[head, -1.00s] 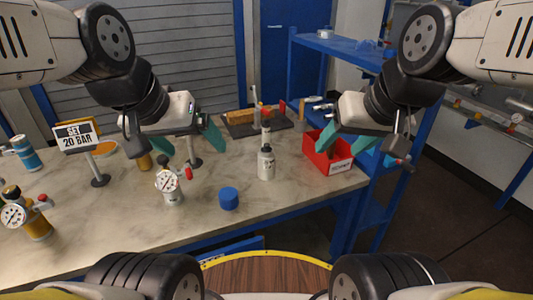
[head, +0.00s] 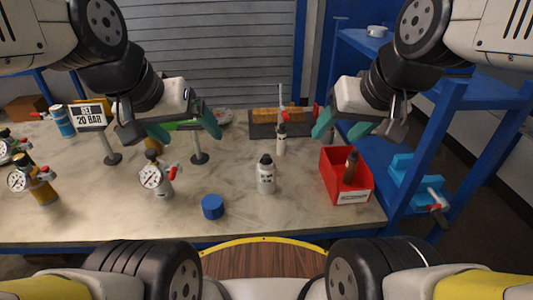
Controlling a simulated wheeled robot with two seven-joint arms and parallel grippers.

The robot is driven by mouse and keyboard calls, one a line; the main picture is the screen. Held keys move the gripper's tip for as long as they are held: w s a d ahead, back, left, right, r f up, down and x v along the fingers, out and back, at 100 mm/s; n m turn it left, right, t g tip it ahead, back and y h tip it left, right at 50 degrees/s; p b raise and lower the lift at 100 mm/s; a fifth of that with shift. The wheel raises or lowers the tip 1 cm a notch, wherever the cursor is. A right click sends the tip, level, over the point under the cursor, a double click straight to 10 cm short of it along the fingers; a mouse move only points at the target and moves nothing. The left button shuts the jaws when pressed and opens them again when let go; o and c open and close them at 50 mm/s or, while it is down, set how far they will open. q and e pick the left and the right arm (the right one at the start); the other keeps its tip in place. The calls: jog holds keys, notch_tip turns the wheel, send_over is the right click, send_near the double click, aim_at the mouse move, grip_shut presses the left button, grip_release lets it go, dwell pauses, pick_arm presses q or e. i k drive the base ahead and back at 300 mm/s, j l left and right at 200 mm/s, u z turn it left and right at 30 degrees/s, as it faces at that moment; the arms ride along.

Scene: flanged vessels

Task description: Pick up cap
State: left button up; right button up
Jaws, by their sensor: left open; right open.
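A blue cap (head: 213,207) sits on the table (head: 110,222) near its front edge, left of a small white bottle (head: 266,176) with a black top. My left gripper (head: 184,130) is open and empty above the table, behind and left of the cap. My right gripper (head: 340,130) is open and empty, above and behind the red bin. Both grippers are well apart from the cap.
A red bin (head: 346,181) holding a brown bottle (head: 351,166) stands at the right. Gauge vessels (head: 155,178) stand at the left, with a "SET 20 BAR" sign (head: 88,116) behind. A blue shelf (head: 440,130) is at the right. The table front between is clear.

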aim_at(212, 204)
jog(key=l+u, duration=0.15)
jog(key=k+j+u, duration=0.2)
jog(key=j+u, duration=0.15)
jog(key=j, duration=0.2)
jog(key=k+j+u, duration=0.2)
jog(key=i+j, duration=0.1)
